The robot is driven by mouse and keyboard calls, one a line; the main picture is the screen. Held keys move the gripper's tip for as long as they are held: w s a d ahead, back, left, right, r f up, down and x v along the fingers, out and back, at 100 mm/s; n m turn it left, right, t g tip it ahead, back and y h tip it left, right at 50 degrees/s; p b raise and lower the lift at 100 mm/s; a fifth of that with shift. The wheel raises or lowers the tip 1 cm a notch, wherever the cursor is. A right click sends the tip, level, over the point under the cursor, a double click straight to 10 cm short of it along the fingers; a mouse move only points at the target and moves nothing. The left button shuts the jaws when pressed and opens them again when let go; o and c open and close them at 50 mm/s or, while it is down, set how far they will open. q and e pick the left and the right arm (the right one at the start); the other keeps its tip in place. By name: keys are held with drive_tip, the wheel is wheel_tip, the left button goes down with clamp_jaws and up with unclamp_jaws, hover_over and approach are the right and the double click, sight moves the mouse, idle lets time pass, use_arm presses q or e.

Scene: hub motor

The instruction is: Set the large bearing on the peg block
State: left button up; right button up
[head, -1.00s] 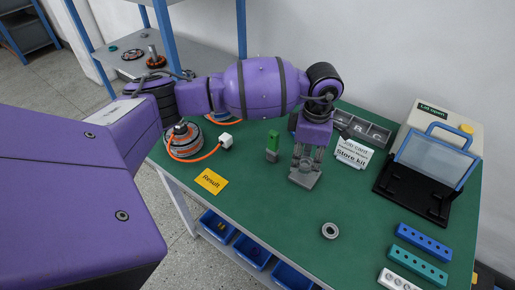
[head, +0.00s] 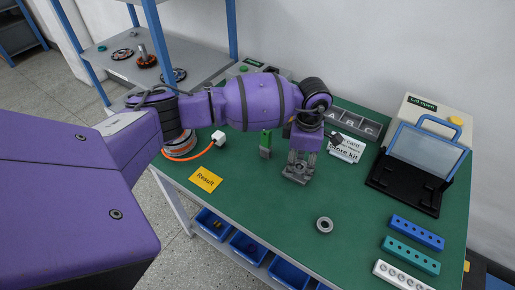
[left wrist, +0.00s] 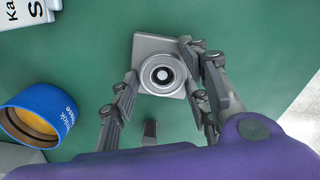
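A grey square peg block (head: 296,178) stands on the green bench under my left gripper. In the left wrist view the peg block (left wrist: 147,47) lies between and beyond the fingers. A grey ring that looks like a bearing (left wrist: 149,64) sits around its pale centre. My left gripper (left wrist: 160,65) points down, with its fingers on either side of this ring and seemingly slightly apart from it. Another grey ring, also bearing-like (head: 324,225), lies flat on the bench nearer the front. Which ring is larger is hard to tell. My right gripper is not in view.
A job card (head: 346,149) and a grey lettered bin (head: 352,124) stand behind the gripper. An open-lidded tester (head: 418,165) is at right, with blue, teal and white hole strips (head: 411,256) in front. A yellow Result card (head: 205,179) lies left.

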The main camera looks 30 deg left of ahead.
use_arm(q)
drive_tip(key=shift+o, duration=0.3)
drive_tip(key=shift+w+r, duration=0.1)
drive_tip(key=shift+r, duration=0.1)
wheel_tip(320, 180, up, 12)
drive_tip(key=shift+b, duration=0.3)
